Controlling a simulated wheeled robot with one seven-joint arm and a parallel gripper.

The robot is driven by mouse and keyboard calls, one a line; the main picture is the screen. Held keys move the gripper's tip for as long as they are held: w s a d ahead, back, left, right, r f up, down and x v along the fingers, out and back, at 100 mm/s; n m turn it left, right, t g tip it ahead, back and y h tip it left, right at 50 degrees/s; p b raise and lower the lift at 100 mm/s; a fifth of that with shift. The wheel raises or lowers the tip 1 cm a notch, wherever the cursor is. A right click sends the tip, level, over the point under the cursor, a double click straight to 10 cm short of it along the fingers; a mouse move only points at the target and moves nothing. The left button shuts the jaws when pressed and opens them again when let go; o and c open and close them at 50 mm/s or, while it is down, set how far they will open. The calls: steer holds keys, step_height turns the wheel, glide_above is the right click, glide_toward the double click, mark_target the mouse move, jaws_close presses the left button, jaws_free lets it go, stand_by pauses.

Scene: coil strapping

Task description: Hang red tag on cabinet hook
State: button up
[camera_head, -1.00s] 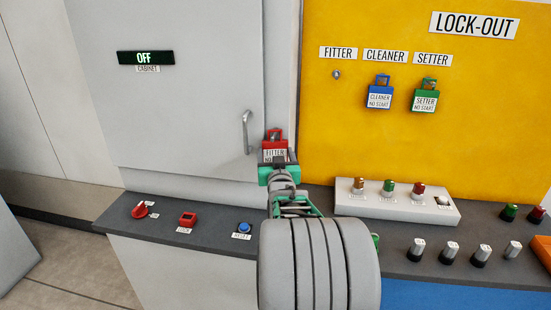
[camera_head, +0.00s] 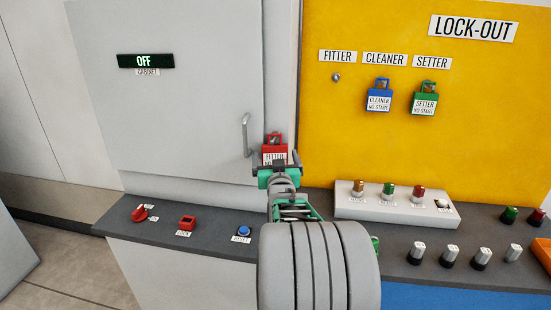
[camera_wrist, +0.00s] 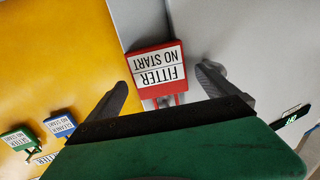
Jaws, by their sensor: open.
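The red tag (camera_head: 274,150), a padlock shape with a white label reading FITTER NO START, is at the right edge of the grey cabinet (camera_head: 190,90), right of its door handle. Its red shackle is at the top in the head view; the cabinet hook cannot be made out. My gripper (camera_head: 275,164) is open, just in front of the tag's lower part. In the wrist view the tag (camera_wrist: 157,70) appears upside down between the spread fingers of my gripper (camera_wrist: 163,80), with a gap on each side.
The yellow LOCK-OUT board (camera_head: 480,130) is to the right, with an empty peg (camera_head: 337,78) under FITTER and blue (camera_head: 379,97) and green (camera_head: 425,102) tags hanging. A dark console ledge (camera_head: 210,245) with switches and buttons runs below.

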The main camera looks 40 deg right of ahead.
steer(key=b+v, duration=0.2)
steer(key=v, duration=0.6)
steer(key=w+a+f+n+g+y, duration=0.2)
steer(key=a+f+y, duration=0.15)
steer(key=a, duration=0.45)
steer(key=w+a+f+n+g+y, duration=0.1)
steer(key=a+f+n+y, duration=0.2)
steer(key=a, duration=0.5)
steer(key=s+a+f+n+g+y, duration=0.1)
steer(key=s+a+f+g+y, duration=0.1)
steer(key=s+a+f+g, duration=0.2)
steer(key=s+a+f+n+g+y, duration=0.1)
steer(key=s+a+f+g+y, duration=0.1)
steer(key=s+a, duration=0.9)
step_height(320, 180, down, 2)
steer(key=shift+a+f+n+g, duration=0.1)
steer(key=shift+a+n+g, duration=0.2)
steer(key=shift+a+g, duration=0.8)
steer(key=shift+a, duration=0.1)
stand_by(1.5)
